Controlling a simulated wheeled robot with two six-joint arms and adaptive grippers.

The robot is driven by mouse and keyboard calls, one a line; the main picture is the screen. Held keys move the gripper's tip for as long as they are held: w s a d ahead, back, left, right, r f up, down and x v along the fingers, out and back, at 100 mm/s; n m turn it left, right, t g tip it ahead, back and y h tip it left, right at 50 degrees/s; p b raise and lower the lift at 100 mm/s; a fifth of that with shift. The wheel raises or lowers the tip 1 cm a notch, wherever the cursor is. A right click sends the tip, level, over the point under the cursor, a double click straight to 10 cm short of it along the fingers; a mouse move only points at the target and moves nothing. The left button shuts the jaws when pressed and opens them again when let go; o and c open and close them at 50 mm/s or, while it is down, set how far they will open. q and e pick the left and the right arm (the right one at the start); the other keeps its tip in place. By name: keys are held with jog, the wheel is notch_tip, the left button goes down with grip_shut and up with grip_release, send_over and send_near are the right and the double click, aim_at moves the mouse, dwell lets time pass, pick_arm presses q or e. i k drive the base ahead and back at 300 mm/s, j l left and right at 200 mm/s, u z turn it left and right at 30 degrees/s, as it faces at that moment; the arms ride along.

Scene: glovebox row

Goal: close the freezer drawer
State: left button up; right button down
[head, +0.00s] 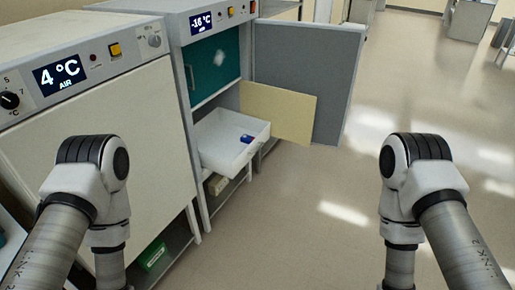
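The freezer is the unit with the -36 °C display (201,23), left of centre in the head view. Its white drawer (214,149) is pulled out toward the aisle, with a small blue item (246,139) inside near its front right. A teal panel (216,66) closes the compartment above. The grey outer door (318,70) stands wide open to the right, and a beige inner panel (279,113) is swung out just beyond the drawer. My two arms come in at the lower left and lower right, apart from the drawer. Both grippers are out of the frame.
A closed unit with a 4 °C display (60,74) stands left of the freezer, close to my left arm. Shelves below hold a green box (152,255). The floor (300,220) between my arms and to the right is clear.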

aim_at(221, 150)
jog(key=i+l+u, duration=0.15)
jog(key=u, duration=0.35)
jog(key=i+l+u, duration=0.3)
jog(key=u, duration=0.2)
jog(key=i+l, duration=0.15)
jog(key=l, duration=0.2)
jog(key=i+l+u, duration=0.1)
jog(key=l, duration=0.25)
jog(key=i+l, duration=0.25)
jog(key=i+l+u, duration=0.1)
jog(key=l, duration=0.4)
jog(key=i+l+u, duration=0.1)
jog(key=l, duration=0.25)
jog(key=i+l, duration=0.2)
jog(key=l, duration=0.2)
